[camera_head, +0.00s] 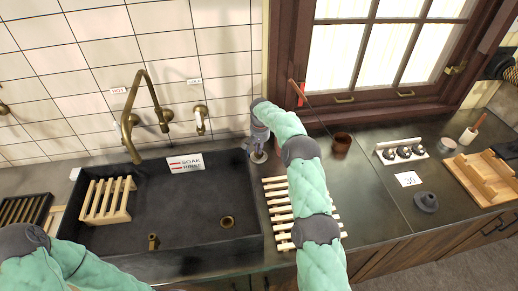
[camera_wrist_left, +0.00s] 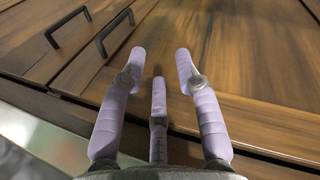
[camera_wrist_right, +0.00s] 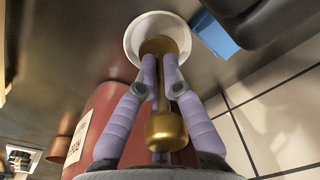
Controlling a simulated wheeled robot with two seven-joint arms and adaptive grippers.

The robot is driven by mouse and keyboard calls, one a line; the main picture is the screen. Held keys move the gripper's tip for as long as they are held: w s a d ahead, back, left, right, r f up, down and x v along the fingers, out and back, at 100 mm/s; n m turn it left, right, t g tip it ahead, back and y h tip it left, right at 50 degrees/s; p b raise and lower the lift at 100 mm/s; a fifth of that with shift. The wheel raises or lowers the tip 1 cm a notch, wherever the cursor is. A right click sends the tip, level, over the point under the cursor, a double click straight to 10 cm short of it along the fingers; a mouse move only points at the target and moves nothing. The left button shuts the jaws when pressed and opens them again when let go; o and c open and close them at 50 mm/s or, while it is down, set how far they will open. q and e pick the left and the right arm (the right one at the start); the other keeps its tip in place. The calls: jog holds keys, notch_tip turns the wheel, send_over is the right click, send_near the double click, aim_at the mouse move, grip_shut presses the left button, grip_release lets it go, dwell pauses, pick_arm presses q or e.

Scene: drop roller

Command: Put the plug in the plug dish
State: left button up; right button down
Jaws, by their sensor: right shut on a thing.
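The plug (camera_wrist_right: 166,131) is a brass piece with a round knob and a wider cylindrical end. My right gripper (camera_wrist_right: 163,75) is shut on it, with a finger on each side of its stem. The plug's wide end overlaps the round white plug dish (camera_wrist_right: 136,31) in the right wrist view. I cannot tell whether it touches the dish. In the head view the right gripper (camera_head: 257,146) points down behind the sink's right rim, and the dish is mostly hidden under it. My left gripper (camera_wrist_left: 158,75) is open and empty in front of wooden cabinet doors.
The dark sink (camera_head: 190,210) has a brass drain (camera_head: 227,222) and a wooden rack (camera_head: 107,200). A slatted rack (camera_head: 281,210) lies under my right arm. In the right wrist view a red container (camera_wrist_right: 100,112) and a blue block (camera_wrist_right: 214,38) stand near the dish.

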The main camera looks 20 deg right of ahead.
jog(key=shift+f, duration=0.15)
jog(key=c, duration=1.4)
grip_release()
jog(key=shift+o, duration=0.2)
jog(key=r, duration=0.4)
jog(key=r+p, duration=0.1)
jog(key=r, duration=0.7)
jog(key=shift+s+r+p, duration=0.15)
jog(key=shift+s+p, duration=0.2)
jog(key=shift+s, duration=0.05)
